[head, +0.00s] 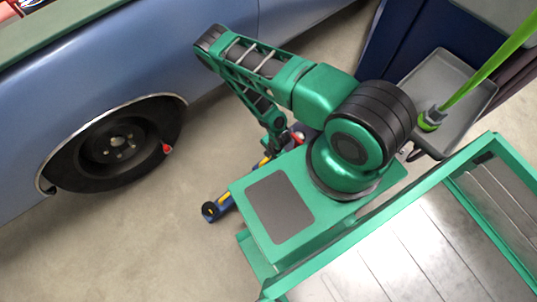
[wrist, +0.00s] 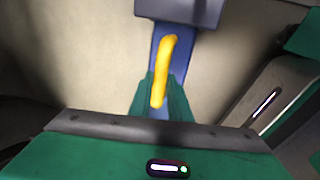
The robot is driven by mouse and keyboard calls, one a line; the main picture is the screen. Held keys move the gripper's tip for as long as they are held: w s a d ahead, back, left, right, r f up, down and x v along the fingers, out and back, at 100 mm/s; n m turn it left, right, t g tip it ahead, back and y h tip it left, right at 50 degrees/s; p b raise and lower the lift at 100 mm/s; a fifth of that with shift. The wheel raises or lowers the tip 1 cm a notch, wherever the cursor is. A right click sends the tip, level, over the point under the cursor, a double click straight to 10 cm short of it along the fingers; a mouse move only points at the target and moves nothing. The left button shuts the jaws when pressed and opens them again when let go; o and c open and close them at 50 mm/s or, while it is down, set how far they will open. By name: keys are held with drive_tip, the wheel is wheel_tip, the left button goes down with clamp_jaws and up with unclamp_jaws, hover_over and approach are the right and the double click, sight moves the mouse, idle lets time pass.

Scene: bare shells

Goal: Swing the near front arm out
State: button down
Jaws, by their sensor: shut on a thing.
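The near front arm (head: 226,197) is a blue bar low over the floor, with a round black pad (head: 209,209) at its outer end. Much of it is hidden behind my own arm and base in the head view. In the wrist view the blue bar (wrist: 163,32) runs up the middle and carries a yellow handle (wrist: 167,55). My gripper (wrist: 162,98) has its green fingers on both sides of the handle's lower end and is shut on it. In the head view the fingers are mostly hidden.
A blue car (head: 225,45) stands at the left, its bare wheel hub (head: 115,145) showing in the arch. Clear concrete floor lies between the car and my base. A grey tray (head: 440,85) and a green pole (head: 490,65) are at the right.

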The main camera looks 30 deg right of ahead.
drive_tip(key=shift+s+d, duration=0.1)
drive_tip(key=shift+s, duration=0.15)
drive_tip(key=c, duration=1.6)
unclamp_jaws()
drive_tip(key=shift+c, duration=0.2)
drive_tip(key=shift+r, duration=0.1)
drive_tip(key=shift+r, duration=0.3)
wheel_tip(320, 180, up, 10)
drive_tip(key=s, duration=0.2)
drive_tip(key=shift+d+f, duration=0.15)
drive_tip(key=shift+d, duration=0.05)
